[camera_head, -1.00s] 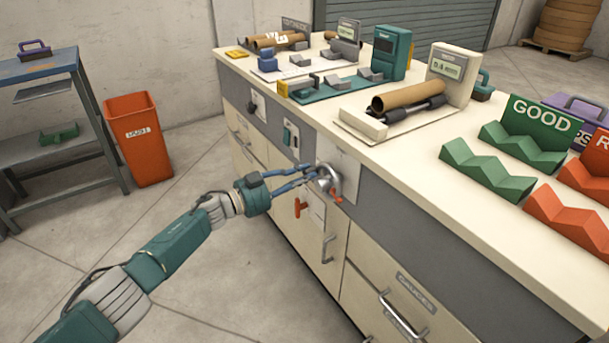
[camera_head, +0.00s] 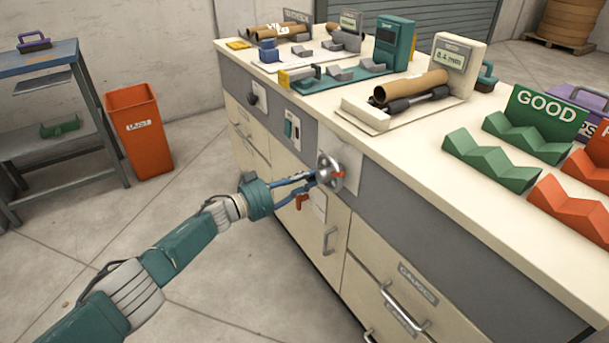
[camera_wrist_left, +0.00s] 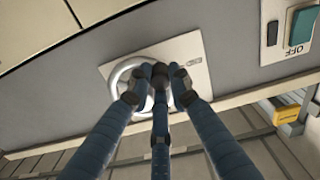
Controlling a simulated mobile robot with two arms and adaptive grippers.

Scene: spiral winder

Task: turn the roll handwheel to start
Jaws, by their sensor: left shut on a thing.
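The roll handwheel (camera_head: 329,168) is a grey metal wheel with an orange mark, on a pale plate on the front of the cream workbench. In the left wrist view its bright rim (camera_wrist_left: 122,82) shows partly behind my fingers. My left gripper (camera_head: 309,181), with blue fingers, is at the wheel's left side. In the wrist view my left gripper (camera_wrist_left: 160,80) is closed around a dark knob at the wheel's rim. The fingers hide part of the wheel. My right gripper is not in view.
On the bench (camera_head: 480,212) above stands a unit with a cardboard tube (camera_head: 415,86) and a display (camera_head: 455,62). Green V-blocks (camera_head: 490,160) stand at right, an orange bin (camera_head: 140,131) at left. Floor between is clear.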

